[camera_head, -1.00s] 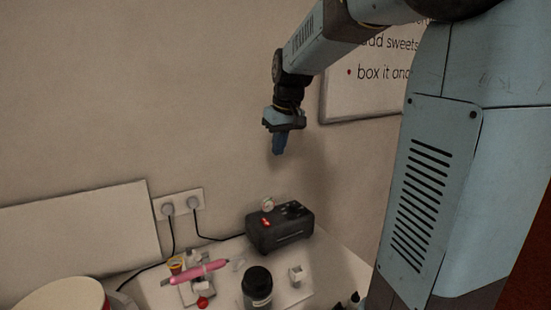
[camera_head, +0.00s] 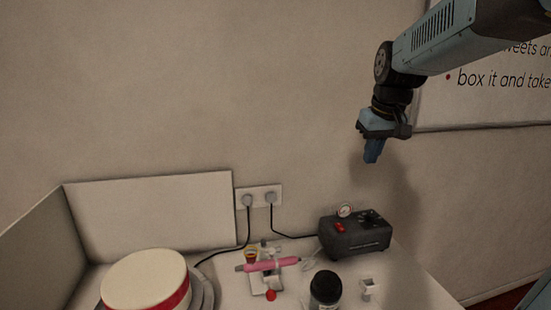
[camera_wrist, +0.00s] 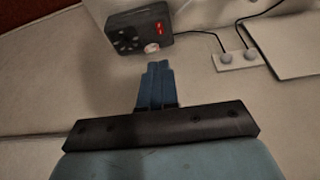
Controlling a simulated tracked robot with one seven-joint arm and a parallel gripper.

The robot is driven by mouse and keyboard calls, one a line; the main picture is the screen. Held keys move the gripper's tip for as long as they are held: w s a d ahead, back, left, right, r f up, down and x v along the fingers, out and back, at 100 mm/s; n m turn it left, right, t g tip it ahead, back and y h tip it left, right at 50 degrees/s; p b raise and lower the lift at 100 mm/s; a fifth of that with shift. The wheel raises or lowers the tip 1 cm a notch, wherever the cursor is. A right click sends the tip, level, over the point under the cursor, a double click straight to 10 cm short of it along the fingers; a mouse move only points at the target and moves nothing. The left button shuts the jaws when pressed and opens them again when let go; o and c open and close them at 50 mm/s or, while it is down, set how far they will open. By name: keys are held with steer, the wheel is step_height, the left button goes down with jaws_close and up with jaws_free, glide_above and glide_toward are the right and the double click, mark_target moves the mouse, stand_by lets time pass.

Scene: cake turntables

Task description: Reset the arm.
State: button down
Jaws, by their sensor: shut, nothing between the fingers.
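My gripper (camera_head: 371,156) hangs from my raised arm at the upper right of the head view, fingers pointing down. It is in the air above and in front of the wall, clear of the table. In the wrist view its blue fingers (camera_wrist: 157,70) are together with nothing between them. Beyond the fingertips in that view is the black compressor box (camera_wrist: 139,30) with a gauge and a red switch.
The white table (camera_head: 232,296) holds the black compressor (camera_head: 356,236), a dark jar (camera_head: 326,290), a pink airbrush (camera_head: 272,264) on a stand, and a cake (camera_head: 146,284) on a turntable. A whiteboard (camera_head: 490,90) hangs right. Cords run to wall sockets (camera_head: 259,196).

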steer(key=s+f+m+t, duration=0.1)
steer(key=s+f, duration=0.1)
steer(key=s, duration=0.7)
steer(key=s+f, duration=0.2)
steer(key=s, duration=0.7)
steer(key=shift+a+f+m+t, duration=0.35)
steer(key=shift+a+m+t, duration=0.05)
steer(key=shift+a, duration=0.05)
steer(key=shift+s, duration=0.1)
